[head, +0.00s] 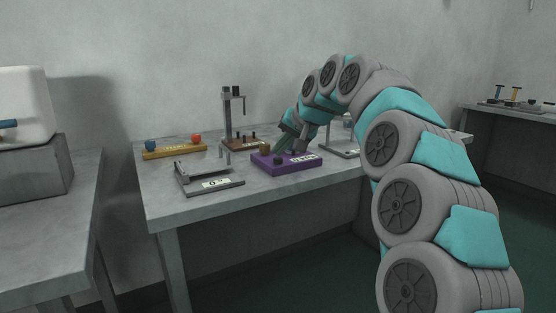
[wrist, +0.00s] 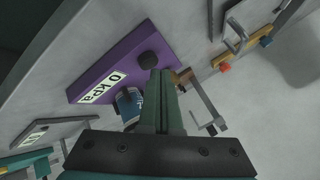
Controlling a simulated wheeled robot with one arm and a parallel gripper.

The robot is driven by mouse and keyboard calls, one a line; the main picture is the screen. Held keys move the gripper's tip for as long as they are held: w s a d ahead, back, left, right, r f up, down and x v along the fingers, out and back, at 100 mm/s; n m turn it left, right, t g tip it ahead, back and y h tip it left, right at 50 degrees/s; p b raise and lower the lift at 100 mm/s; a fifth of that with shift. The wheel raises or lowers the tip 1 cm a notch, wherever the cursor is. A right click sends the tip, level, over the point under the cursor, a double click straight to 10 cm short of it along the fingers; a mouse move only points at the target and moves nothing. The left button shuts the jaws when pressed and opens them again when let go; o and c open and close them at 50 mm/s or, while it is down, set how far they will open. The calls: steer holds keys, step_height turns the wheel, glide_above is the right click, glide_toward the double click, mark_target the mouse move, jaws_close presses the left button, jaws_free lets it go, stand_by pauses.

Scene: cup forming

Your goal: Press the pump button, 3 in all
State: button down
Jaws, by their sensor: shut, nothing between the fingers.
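In the wrist view the purple box (wrist: 120,62) shows the display (wrist: 101,88) reading 0 kPa. A black round button (wrist: 147,60) stands on the box; it also shows in the head view (head: 278,160). My gripper (wrist: 161,73) is shut and empty, its fingertips close to the black button. I cannot tell whether they touch it.
A grey scale-like device (head: 210,180) sits left of the pump. A yellow bar (head: 174,151) with blue and red knobs and an upright stand (head: 227,115) are behind. Another stand (head: 345,150) is to the right. The table's front strip is clear.

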mark_target(279, 160)
steer(key=shift+f, duration=0.6)
stand_by(0.7)
steer(key=shift+r, duration=0.1)
steer(key=shift+r+p, duration=0.5)
steer(key=shift+r, duration=0.35)
steer(key=shift+r+p, duration=1.85)
steer(key=shift+r, duration=0.75)
steer(key=shift+f, duration=0.1)
steer(key=shift+a, duration=0.15)
stand_by(0.6)
